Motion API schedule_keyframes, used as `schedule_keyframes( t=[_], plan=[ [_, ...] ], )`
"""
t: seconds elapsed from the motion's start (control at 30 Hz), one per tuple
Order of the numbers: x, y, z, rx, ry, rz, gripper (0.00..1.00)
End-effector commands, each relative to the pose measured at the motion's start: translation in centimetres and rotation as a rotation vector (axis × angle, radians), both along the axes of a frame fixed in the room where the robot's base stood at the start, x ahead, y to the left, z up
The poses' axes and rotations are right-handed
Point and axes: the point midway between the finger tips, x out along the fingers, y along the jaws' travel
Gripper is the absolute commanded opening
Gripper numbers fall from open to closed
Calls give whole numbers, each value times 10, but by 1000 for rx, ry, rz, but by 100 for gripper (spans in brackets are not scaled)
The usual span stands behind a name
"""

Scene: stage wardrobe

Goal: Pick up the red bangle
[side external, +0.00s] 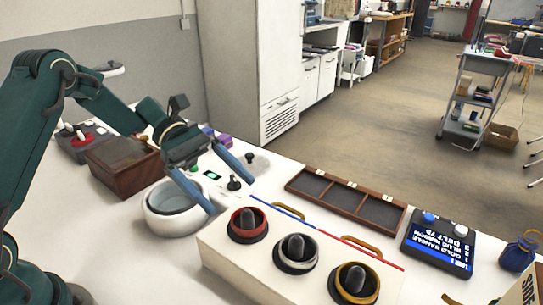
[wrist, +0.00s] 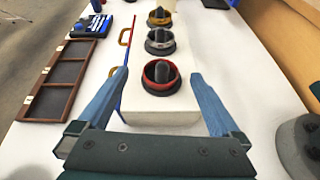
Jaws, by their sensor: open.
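The red bangle (side external: 234,229) sits around a dark post on a white stand (side external: 225,262). It also shows in the wrist view (wrist: 146,80), ahead of my gripper. A silver bangle (side external: 279,254) and a gold bangle (side external: 337,290) sit around similar posts in the same row. My gripper (side external: 232,197) has two blue fingers, spread apart and empty, above and behind the red bangle in the side view. In the wrist view the fingertips (wrist: 156,76) lie to either side of the red bangle, not touching it.
A brown three-compartment tray (side external: 345,196) lies behind the stand, with gold handles (side external: 358,240) and blue and red lines between. A display box (side external: 438,246) stands at right. A white round bowl (side external: 160,220) and brown box (side external: 115,160) are at left.

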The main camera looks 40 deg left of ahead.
Motion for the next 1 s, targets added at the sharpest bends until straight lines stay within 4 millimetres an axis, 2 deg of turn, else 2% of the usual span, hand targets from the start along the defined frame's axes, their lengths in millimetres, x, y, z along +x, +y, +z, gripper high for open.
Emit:
schedule_keyframes(
  t=[0.03,0.17,0.53,0.87,0.9,0.97,1.0],
  plan=[
    [0,3,-8,-12,26,12,100],
    [-2,5,-17,-27,57,26,100],
    [-3,-33,-33,-25,56,27,100],
    [-4,-39,-36,-24,54,30,100],
    [-4,-39,-36,-24,54,30,96],
    [-3,-39,-36,-24,54,30,73],
    [-4,-39,-36,-24,54,30,58]
  ],
)
